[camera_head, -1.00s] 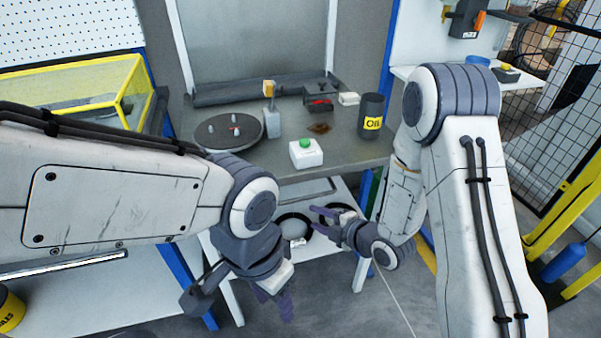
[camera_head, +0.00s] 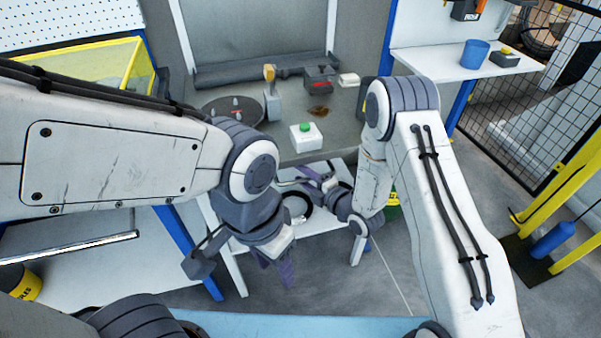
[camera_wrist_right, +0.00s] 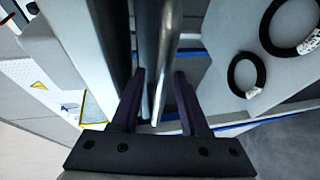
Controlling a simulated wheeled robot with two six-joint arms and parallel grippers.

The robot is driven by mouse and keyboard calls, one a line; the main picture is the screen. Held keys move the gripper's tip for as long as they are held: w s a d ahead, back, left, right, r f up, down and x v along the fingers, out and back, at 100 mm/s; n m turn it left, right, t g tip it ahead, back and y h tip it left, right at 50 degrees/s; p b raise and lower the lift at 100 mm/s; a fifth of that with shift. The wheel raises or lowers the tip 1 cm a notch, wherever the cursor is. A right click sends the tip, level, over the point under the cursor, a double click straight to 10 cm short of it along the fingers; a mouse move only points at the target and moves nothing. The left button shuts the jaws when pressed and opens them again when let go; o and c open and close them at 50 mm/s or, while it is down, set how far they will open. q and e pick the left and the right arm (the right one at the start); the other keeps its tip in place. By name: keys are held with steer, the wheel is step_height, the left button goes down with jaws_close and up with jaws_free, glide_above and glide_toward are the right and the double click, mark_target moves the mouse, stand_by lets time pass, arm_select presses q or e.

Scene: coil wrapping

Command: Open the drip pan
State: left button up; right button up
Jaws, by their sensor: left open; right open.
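The workbench (camera_head: 330,134) has a grey bar under its front edge, which looks like the drip pan handle; the pan body is not clearly visible. In the right wrist view this metal handle (camera_wrist_right: 167,45) runs between the two fingers of my right gripper (camera_wrist_right: 160,80). The fingers are apart, one on each side of it, not closed on it. In the head view my right gripper (camera_head: 310,180) is just below the bench's front edge. My left gripper (camera_head: 275,265) is open and empty, pointing down, lower and to the left.
A white box with a green button (camera_head: 306,138), a round plate (camera_head: 215,108) and small parts sit on the bench. Dark rings (camera_wrist_right: 246,76) lie on the white lower shelf. A blue cup (camera_head: 475,53) stands on the right side shelf. Floor in front of the bench is clear.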

steer(key=shift+w+a+f, duration=0.1)
steer(key=shift+w+a, duration=0.25)
jaws_close()
stand_by(1.2)
